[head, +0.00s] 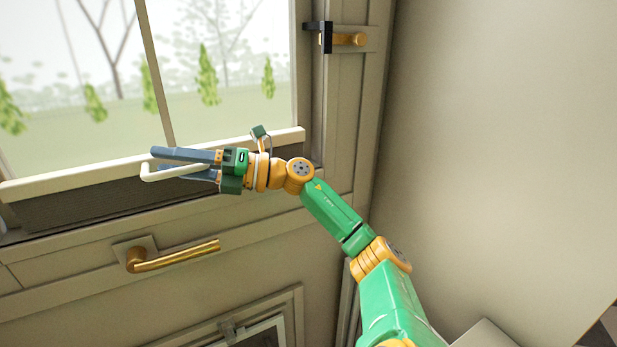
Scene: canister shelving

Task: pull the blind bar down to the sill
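The pale blind bar (80,180) runs across the lower part of the window, with a strip of dark pleated material (100,203) directly below it. A white bracket-shaped handle (147,173) stands out in front of the bar. My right gripper (170,164) is at this handle, with its blue-grey fingers pointing left. One finger lies above the handle and the other lies partly behind it. The fingers are apart, with a gap showing beside the handle, so I see no firm grip. My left gripper is not in view.
A brass lever handle (172,257) sits on the panel below the window. A black and brass latch (342,39) is on the frame at upper right. A plain wall (500,150) fills the right side. A small framed opening (255,332) shows at the bottom.

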